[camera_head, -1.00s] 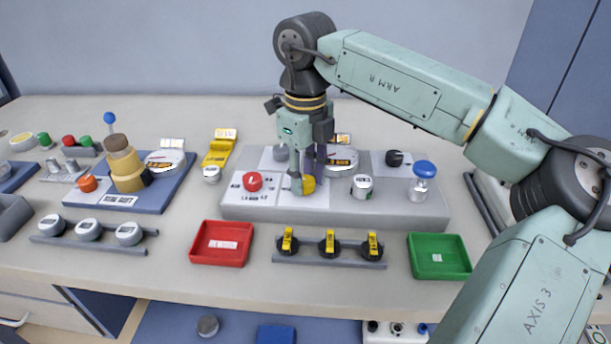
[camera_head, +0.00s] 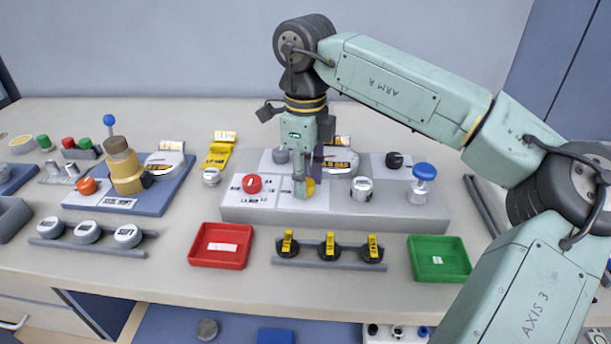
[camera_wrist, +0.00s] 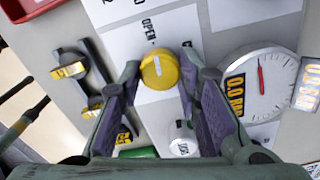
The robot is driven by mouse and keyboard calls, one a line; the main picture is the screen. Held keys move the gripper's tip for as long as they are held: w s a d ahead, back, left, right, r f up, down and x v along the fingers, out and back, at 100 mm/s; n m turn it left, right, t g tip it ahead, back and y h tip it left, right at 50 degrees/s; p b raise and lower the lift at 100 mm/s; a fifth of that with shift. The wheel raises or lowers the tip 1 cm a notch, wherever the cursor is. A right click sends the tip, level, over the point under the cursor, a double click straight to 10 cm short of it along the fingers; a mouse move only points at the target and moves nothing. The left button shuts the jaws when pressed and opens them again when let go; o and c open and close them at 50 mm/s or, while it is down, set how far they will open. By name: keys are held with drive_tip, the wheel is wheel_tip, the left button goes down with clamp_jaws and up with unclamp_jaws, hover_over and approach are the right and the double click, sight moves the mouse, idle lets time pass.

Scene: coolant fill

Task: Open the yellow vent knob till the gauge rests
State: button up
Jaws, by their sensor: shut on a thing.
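The yellow vent knob (camera_head: 311,187) is on the white plate of the grey panel, mostly hidden by a finger in the head view. In the wrist view the round yellow knob (camera_wrist: 160,70) sits between my fingertips, with "OPEN" printed beside it. My gripper (camera_head: 304,190) points down and is shut on the knob; it also shows in the wrist view (camera_wrist: 159,62). The gauge (camera_head: 340,163) stands behind and right of the knob, partly hidden by the gripper. In the wrist view the gauge (camera_wrist: 259,85) has a red needle and a yellow label reading 0.0 BAR.
On the same panel are a red knob (camera_head: 252,183), a white-capped round part (camera_head: 362,188) and a blue-topped plunger (camera_head: 422,181). In front are a red tray (camera_head: 220,262), a rail of black-and-yellow valves (camera_head: 329,246) and a green tray (camera_head: 438,272).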

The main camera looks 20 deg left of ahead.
drive_tip(key=o, duration=1.1)
drive_tip(key=shift+o, duration=0.2)
wheel_tip(320, 180, up, 12)
